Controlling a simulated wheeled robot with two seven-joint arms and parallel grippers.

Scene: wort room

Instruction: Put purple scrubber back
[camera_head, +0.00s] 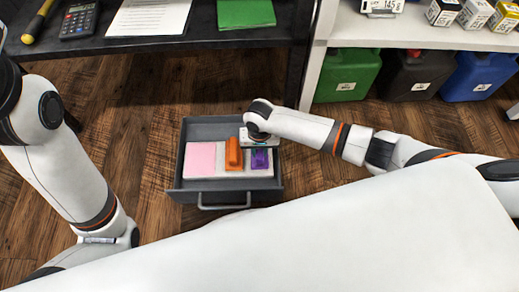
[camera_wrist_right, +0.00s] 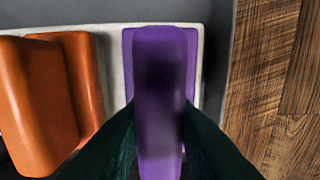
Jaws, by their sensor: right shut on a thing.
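The purple scrubber (camera_wrist_right: 160,70) is held in my right gripper (camera_wrist_right: 160,140), with dark fingers on both sides of it. Below it lies a purple patch (camera_wrist_right: 192,45) on the pale tray (camera_wrist_right: 112,50); the scrubber is over this patch, and I cannot tell whether they touch. In the head view the purple scrubber (camera_head: 259,159) shows at the tray's right end, below my right gripper (camera_head: 258,144). The tray sits in a grey open drawer (camera_head: 210,130). My left arm enters at the left; its fingers do not show.
An orange scrubber (camera_head: 234,153) stands left of the purple one, and a pink patch (camera_head: 200,160) fills the tray's left end. The drawer's handle (camera_head: 224,206) faces me. A dark desk (camera_head: 200,40) and a white shelf (camera_head: 430,35) with canisters stand behind. Wooden floor surrounds the drawer.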

